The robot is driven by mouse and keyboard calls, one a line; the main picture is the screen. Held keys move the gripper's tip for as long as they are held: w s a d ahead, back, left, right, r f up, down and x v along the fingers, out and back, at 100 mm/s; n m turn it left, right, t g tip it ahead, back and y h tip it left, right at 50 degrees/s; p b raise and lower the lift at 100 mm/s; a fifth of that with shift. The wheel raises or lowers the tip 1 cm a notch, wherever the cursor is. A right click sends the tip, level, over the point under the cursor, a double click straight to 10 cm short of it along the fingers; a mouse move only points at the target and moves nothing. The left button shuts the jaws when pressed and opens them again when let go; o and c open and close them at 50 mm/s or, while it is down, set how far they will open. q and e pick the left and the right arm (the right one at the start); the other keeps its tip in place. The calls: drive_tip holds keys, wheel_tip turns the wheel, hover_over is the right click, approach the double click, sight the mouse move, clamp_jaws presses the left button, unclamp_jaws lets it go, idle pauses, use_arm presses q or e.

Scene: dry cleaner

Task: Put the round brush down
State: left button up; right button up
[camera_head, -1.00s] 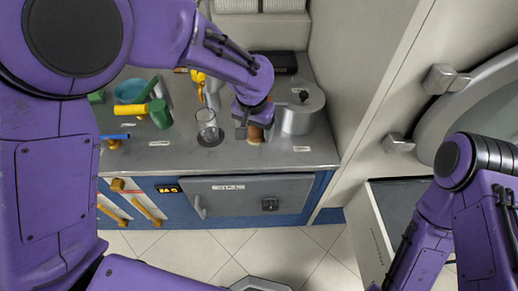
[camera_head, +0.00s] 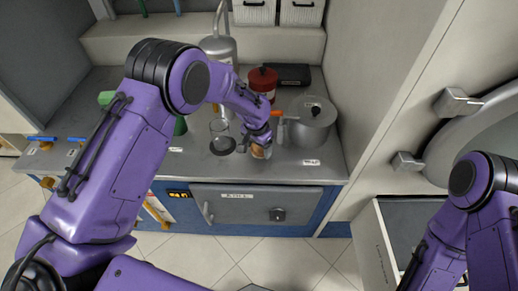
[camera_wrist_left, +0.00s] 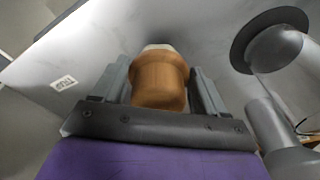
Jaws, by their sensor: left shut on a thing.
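The round brush (camera_wrist_left: 160,80) has a brown wooden body with a pale end, seen large in the left wrist view. My left gripper (camera_wrist_left: 165,88) has a finger on each side of it and is shut on it. In the head view the brush (camera_head: 262,152) shows just below my left gripper (camera_head: 257,138), over the front part of the metal counter (camera_head: 285,174). I cannot tell whether its pale end touches the counter. My right arm is at the lower right; its gripper is out of the picture.
A lidded metal pot (camera_head: 312,128) stands right of my left gripper. A red canister (camera_head: 263,80) and a black box (camera_head: 290,74) are behind.

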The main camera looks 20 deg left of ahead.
sight(256, 146)
use_arm(q)
wheel_tip(256, 146, down, 2)
drive_tip(key=shift+f+p, duration=0.1)
drive_tip(key=shift+p, duration=0.25)
drive_tip(key=shift+f, duration=0.1)
use_arm(e)
drive_tip(key=shift+r, duration=0.65)
use_arm(q)
drive_tip(key=shift+s+d, duration=0.1)
drive_tip(key=shift+f, duration=0.2)
drive_tip(key=o, duration=0.9)
drive_tip(key=shift+o, duration=0.2)
drive_tip(key=shift+r, duration=0.6)
drive_tip(key=r+b, duration=0.1)
drive_tip(key=r, duration=0.2)
drive_tip(key=s+r+b, duration=0.1)
drive_tip(key=r, duration=0.3)
drive_tip(key=r+b, duration=0.1)
drive_tip(key=r, duration=0.3)
drive_tip(key=shift+s+a+r, duration=0.1)
drive_tip(key=shift+s+a, duration=0.1)
drive_tip(key=shift+a, duration=0.05)
use_arm(e)
wheel_tip(256, 146, down, 3)
drive_tip(key=shift+r, duration=0.15)
